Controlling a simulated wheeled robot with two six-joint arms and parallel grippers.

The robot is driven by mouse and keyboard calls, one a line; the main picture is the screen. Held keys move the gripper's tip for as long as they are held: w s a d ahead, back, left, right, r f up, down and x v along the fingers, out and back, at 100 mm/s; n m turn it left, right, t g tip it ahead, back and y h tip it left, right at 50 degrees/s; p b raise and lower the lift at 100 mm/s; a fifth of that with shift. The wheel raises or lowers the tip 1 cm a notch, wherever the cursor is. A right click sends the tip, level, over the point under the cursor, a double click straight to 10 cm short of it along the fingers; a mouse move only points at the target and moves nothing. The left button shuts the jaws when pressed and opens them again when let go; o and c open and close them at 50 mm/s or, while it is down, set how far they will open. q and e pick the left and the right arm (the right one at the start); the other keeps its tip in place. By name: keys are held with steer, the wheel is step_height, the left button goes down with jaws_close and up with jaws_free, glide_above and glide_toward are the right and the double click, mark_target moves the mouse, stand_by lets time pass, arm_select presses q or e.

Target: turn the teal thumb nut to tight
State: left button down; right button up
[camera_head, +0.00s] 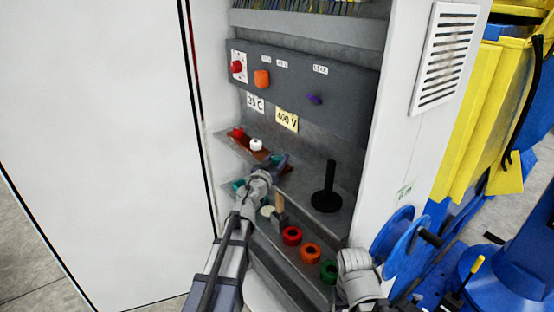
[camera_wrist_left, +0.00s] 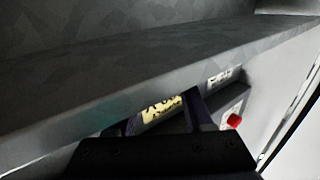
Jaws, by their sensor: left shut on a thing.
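The teal thumb nut (camera_head: 276,158) shows as a small patch of teal at the fingertips of my left gripper (camera_head: 282,163), on the cabinet's middle shelf. The left gripper is shut on it, and its fingers and wrist hide most of the nut. In the left wrist view the dark gripper body (camera_wrist_left: 160,155) fills the bottom, and the nut cannot be made out there. A second teal piece (camera_head: 238,185) shows lower left, partly behind my left wrist. My right arm shows at the lower right, but its fingers are not seen.
White (camera_head: 256,145) and red (camera_head: 237,132) knobs stand left of the gripper. A black upright handle (camera_head: 328,190) stands to its right. Red (camera_head: 291,236), orange (camera_head: 311,253) and green (camera_head: 329,271) rings lie below. The shelf edge (camera_wrist_left: 120,70) runs close to the left wrist camera.

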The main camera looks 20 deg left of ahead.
arm_select(q)
steer(key=m+g+h, duration=0.1)
steer(key=m+h, duration=0.1)
steer(key=h, duration=0.1)
steer(key=m+g+h, duration=0.1)
steer(key=m+h, duration=0.1)
steer(key=h, duration=0.1)
steer(key=m+g+h, duration=0.1)
steer(key=m+h, duration=0.1)
steer(key=h, duration=0.1)
steer(key=shift+w+a+m+g, duration=0.2)
steer(key=shift+w+m+g, duration=0.1)
steer(key=shift+g, duration=0.1)
steer(key=m+g+h, duration=0.3)
steer(key=h, duration=0.1)
steer(key=shift+s+g, duration=0.1)
steer(key=shift+g, duration=0.2)
steer(key=shift+s+d+m+g+h, duration=0.15)
steer(key=shift+m+g+h, duration=0.55)
steer(key=shift+m+g, duration=0.4)
steer(key=shift+g, duration=0.3)
steer(key=shift+c, duration=1.4)
jaws_free()
